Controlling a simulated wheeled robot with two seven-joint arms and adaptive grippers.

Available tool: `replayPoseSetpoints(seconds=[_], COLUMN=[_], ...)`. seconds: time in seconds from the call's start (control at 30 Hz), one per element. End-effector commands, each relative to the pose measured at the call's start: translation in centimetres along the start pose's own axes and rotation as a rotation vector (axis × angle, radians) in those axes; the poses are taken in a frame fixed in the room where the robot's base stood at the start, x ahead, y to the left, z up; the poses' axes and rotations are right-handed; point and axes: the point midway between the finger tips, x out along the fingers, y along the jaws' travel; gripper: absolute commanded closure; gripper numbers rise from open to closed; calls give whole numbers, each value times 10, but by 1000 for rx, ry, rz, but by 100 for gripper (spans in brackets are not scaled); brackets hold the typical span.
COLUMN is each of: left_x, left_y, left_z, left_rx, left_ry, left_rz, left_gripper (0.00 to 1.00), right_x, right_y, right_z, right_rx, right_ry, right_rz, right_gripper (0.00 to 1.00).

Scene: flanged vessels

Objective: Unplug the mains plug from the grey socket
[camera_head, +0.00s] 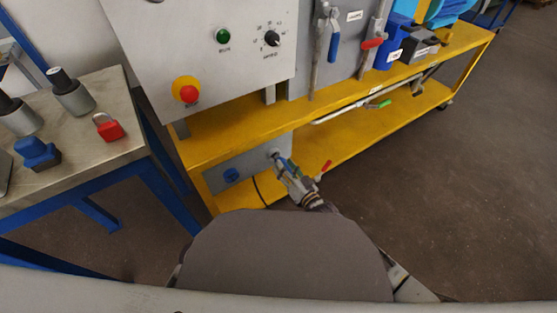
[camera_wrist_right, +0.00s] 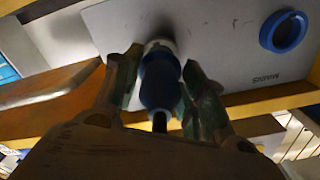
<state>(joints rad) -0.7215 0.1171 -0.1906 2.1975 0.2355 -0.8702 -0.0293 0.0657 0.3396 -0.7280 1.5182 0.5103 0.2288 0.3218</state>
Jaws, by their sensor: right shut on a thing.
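The mains plug (camera_wrist_right: 158,82) is a dark blue body with a black cable end, seen in the right wrist view. Its far end meets the grey socket (camera_wrist_right: 158,45) on a light grey panel; how deep it sits I cannot tell. My right gripper (camera_wrist_right: 155,84) is shut on the plug, one finger on each side. In the head view my right gripper (camera_head: 283,166) is close to the panel (camera_head: 248,165) at the grey socket (camera_head: 274,154). The plug is mostly hidden there. My left gripper is not in view.
A blue round socket (camera_head: 231,175) is beside the grey one; it also shows near a MAINS label in the wrist view (camera_wrist_right: 283,32). The yellow cart (camera_head: 210,150) surrounds the panel. A metal table (camera_head: 80,150) stands at left. Open floor lies at right.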

Motion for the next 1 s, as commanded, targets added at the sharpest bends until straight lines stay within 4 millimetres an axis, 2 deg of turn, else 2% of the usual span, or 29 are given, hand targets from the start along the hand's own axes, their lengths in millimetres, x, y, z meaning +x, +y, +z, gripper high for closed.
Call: replayPoseSetpoints(seconds=[0.5, 1.0], left_x=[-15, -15], left_y=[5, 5], left_z=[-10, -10], left_rx=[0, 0], left_ry=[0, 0], left_rz=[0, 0], left_gripper=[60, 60], right_x=[-30, -32], right_y=[-1, -1], right_z=[-1, 0], right_rx=[0, 1], right_ry=[-1, 0], right_rz=[0, 0], right_gripper=[97, 97])
